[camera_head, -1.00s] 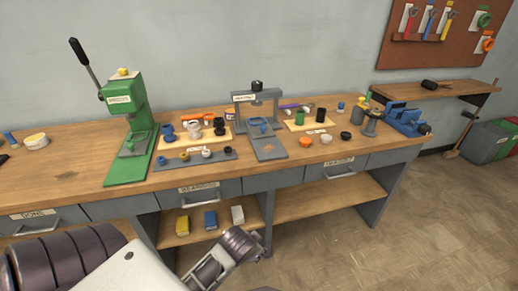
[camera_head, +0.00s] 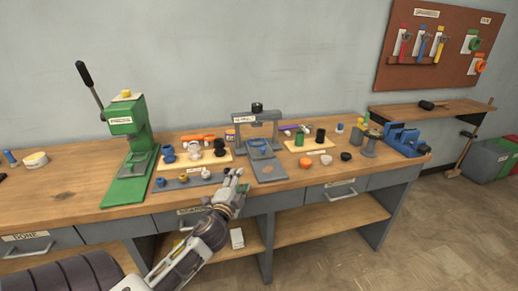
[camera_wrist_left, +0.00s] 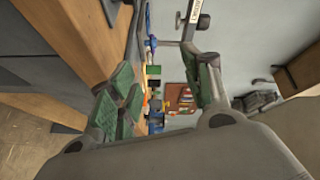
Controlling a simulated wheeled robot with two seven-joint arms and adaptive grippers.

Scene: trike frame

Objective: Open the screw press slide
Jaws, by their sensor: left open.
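The screw press is a grey frame (camera_head: 275,128) with a labelled crossbar and a black knob on top, at the middle of the bench. Its slide, a grey plate (camera_head: 266,167), sits low in the frame and extends toward the bench's front, with a blue part near its rear. My left gripper (camera_head: 233,176) is open and empty, just left of the slide's front end near the bench edge; contact cannot be told. The left wrist view shows the green-padded fingers (camera_wrist_left: 164,90) spread, with part of the press (camera_wrist_left: 190,22) beyond them at the top. My right gripper is not in view.
A green lever press (camera_head: 128,150) stands to the left. A grey strip (camera_head: 165,187) and a tray (camera_head: 184,163) of small parts lie left of the slide. Another tray (camera_head: 296,146) and loose round parts are right. A blue vise (camera_head: 404,140) is at the far right.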

